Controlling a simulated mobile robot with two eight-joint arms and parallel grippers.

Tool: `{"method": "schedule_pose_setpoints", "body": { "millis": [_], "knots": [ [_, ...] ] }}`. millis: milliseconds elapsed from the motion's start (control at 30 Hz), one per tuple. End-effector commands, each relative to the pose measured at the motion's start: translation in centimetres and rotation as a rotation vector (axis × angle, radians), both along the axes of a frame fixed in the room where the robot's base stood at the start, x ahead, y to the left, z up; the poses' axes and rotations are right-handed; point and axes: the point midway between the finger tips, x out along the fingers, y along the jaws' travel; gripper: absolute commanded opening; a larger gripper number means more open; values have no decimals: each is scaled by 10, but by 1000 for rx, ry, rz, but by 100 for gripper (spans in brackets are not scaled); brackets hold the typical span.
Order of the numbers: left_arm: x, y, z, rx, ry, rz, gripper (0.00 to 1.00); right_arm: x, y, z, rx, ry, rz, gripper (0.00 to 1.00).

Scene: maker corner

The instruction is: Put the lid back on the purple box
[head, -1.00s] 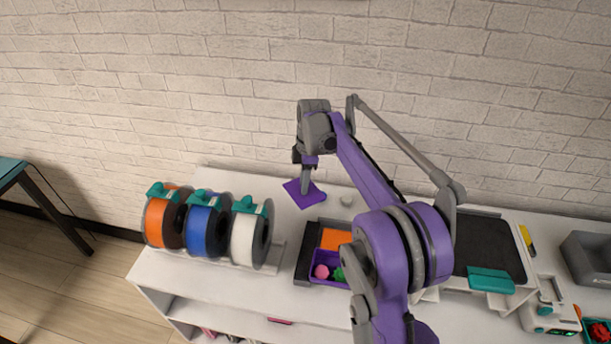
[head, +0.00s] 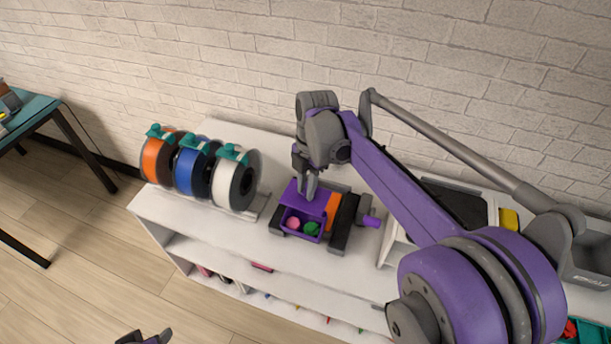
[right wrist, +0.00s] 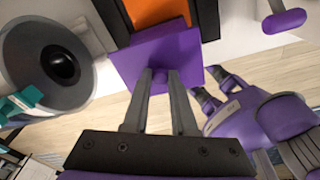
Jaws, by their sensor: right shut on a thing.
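The purple box (head: 303,237) sits in a dark holder on the white bench, with a pink ball (head: 293,223) and a green ball (head: 311,229) showing inside. My right gripper (head: 306,190) is shut on the flat purple lid (head: 318,206), which is at the back of the box and leaves its front uncovered. I cannot tell whether the lid touches the box. In the right wrist view the lid (right wrist: 165,55) hides the box. My left gripper (head: 146,338) is at the bottom edge of the head view, away from the box; its fingers look apart in the right wrist view (right wrist: 218,92).
An orange block (head: 333,212) and a dark bar (head: 344,222) stand right of the box, with a purple knob (head: 371,221) beyond. Orange, blue and white spools (head: 236,184) stand to the left. A brick wall (head: 250,70) rises behind. Bare bench lies behind the box.

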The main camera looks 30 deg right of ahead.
Motion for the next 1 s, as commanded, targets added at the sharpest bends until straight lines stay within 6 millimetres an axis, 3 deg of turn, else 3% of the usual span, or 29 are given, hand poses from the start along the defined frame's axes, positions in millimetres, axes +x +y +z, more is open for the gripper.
{"method": "schedule_pose_setpoints", "body": {
  "millis": [267, 800, 1000],
  "knots": [
    [-2, 0, -4, 0, 3, 0, 55, -4, 2, -6, 1, 1, 16, 0],
    [-13, 0, -41, 0, 25, 0, 55, -4, 2, -54, 2, 2, 15, 0],
    [-15, 0, -47, 0, 28, 0, 55, -3, 2, -62, 1, 0, 15, 0]
  ]
}}
